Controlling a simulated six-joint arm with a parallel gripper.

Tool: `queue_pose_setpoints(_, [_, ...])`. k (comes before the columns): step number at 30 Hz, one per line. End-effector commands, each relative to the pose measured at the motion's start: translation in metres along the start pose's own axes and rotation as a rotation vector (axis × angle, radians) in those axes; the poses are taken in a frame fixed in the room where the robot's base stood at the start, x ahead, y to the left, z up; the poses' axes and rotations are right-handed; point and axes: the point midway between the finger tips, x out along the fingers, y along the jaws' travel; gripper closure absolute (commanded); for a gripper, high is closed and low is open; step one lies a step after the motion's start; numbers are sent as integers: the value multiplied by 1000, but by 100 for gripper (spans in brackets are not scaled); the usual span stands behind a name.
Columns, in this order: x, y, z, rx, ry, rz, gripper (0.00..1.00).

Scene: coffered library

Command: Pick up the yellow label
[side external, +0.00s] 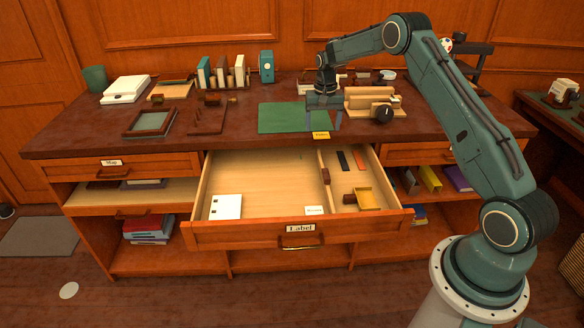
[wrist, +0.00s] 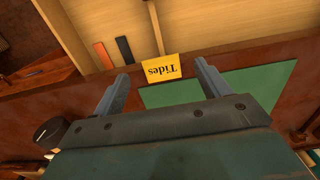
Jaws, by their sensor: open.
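The yellow label (side external: 321,135) lies at the front edge of the desk top, above the open drawer. In the wrist view the label (wrist: 161,68) reads "Tides", upside down, and part of it appears to reach past the edge. My gripper (side external: 323,125) points down over the front of the desk, just behind the label in the side view. In the wrist view my gripper (wrist: 160,74) is open and empty, with the label between the two fingertips in the picture. I cannot tell the exact height gap.
The open drawer (side external: 262,182) holds a white card pad, a yellow tray and small strips. A green mat (side external: 285,117) lies beside my gripper. A wooden rack with a dark knob (side external: 383,114) stands close at right. Books and frames stand at left.

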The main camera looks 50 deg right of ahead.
Motion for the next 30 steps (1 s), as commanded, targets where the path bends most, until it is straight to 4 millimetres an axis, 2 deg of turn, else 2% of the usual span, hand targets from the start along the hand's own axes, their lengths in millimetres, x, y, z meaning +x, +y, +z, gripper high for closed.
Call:
queue_pose_setpoints(3, [15, 0, 0, 0, -2, 1, 25])
queue_pose_setpoints(9, [28, 0, 0, 0, -1, 0, 25])
queue_pose_setpoints(30, [28, 0, 0, 0, 0, 0, 25])
